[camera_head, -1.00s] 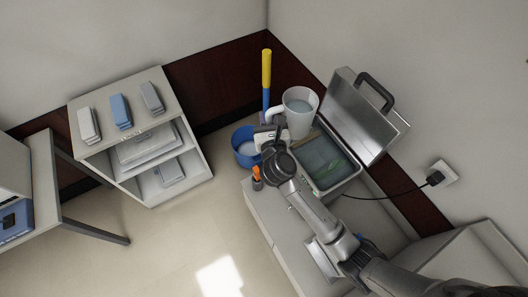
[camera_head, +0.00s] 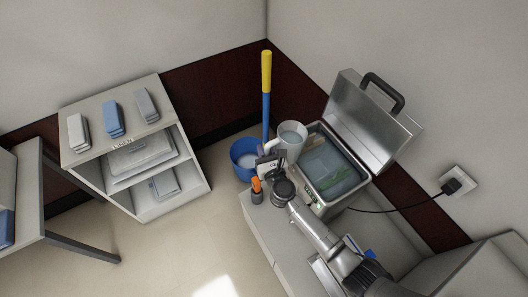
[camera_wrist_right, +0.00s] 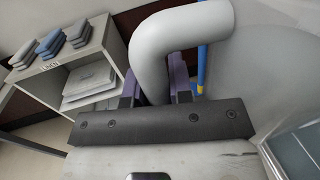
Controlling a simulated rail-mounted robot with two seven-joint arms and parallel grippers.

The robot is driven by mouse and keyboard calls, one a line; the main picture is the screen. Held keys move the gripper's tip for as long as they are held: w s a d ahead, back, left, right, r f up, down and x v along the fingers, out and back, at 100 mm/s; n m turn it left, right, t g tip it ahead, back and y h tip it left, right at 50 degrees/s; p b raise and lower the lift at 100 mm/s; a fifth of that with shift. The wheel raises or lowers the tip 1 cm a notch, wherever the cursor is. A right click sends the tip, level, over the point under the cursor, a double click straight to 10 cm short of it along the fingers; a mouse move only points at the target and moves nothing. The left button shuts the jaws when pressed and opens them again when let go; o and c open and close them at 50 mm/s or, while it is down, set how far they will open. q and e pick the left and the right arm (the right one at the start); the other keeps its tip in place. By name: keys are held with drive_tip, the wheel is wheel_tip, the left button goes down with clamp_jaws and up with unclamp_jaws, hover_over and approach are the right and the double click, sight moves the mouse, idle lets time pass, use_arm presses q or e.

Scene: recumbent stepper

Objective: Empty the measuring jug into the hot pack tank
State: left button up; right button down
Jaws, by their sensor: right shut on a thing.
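The white measuring jug (camera_head: 291,136) is at the left rim of the hot pack tank, roughly upright, with greyish liquid visible inside. My right gripper (camera_head: 270,160) is shut on the jug's handle. In the right wrist view the curved white handle (camera_wrist_right: 160,50) passes between the purple fingers (camera_wrist_right: 155,88), with the jug body (camera_wrist_right: 275,70) to the right. The hot pack tank (camera_head: 319,202) is an open metal box with liquid in it. Its hinged lid (camera_head: 365,125) stands open at the back right. I cannot tell whether the jug touches the rim. My left gripper is out of view.
A blue bucket (camera_head: 240,163) and a blue-and-yellow pole (camera_head: 266,75) stand behind and left of the jug. An orange-topped item (camera_head: 257,190) is on the counter (camera_head: 270,228). A shelf unit (camera_head: 195,165) is at left. The tank's cord (camera_head: 405,207) runs to a wall socket.

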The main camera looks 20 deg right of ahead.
sight(271, 145)
drive_tip(key=shift+s+d+r+m+b, duration=0.1)
drive_tip(key=shift+d+r+m+b, duration=0.1)
drive_tip(key=shift+r+m+b, duration=0.4)
drive_tip(key=shift+s+d+r+m+t+b, duration=0.2)
drive_tip(key=shift+d+r+m+t+b, duration=0.25)
drive_tip(key=shift+m+b, duration=0.45)
drive_tip(key=shift+s+d+r, duration=0.1)
drive_tip(key=shift+d+r, duration=0.1)
drive_tip(key=shift+r, duration=0.2)
drive_tip(key=shift+r+m, duration=0.1)
drive_tip(key=shift+m, duration=0.2)
